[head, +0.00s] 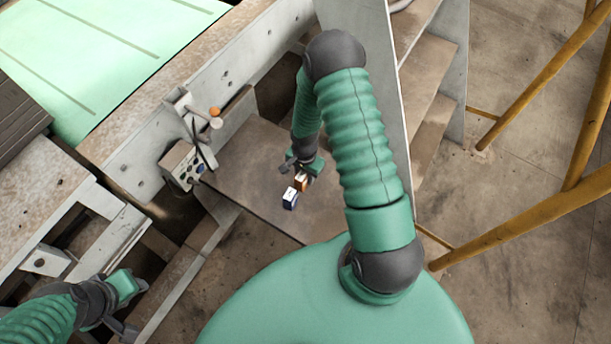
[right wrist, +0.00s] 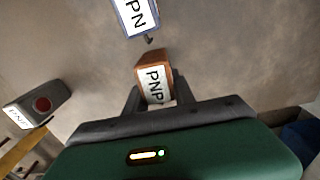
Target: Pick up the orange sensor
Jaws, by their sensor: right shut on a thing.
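The orange sensor (right wrist: 152,78) is a small orange-brown block with a white label reading PNP. In the right wrist view it sits between the fingers of my right gripper (right wrist: 150,95), which is shut on it. In the head view the orange sensor (head: 302,181) shows just below my right gripper (head: 303,168), over the brown metal platform. I cannot tell whether it touches the surface. My left gripper (head: 135,305) is at the lower left of the head view, far from the sensor; its fingers are not clear.
A blue sensor with a white label (head: 290,198) lies close beside the orange one, also in the right wrist view (right wrist: 136,15). A control box (head: 184,165) stands at the platform's (head: 245,180) left edge.

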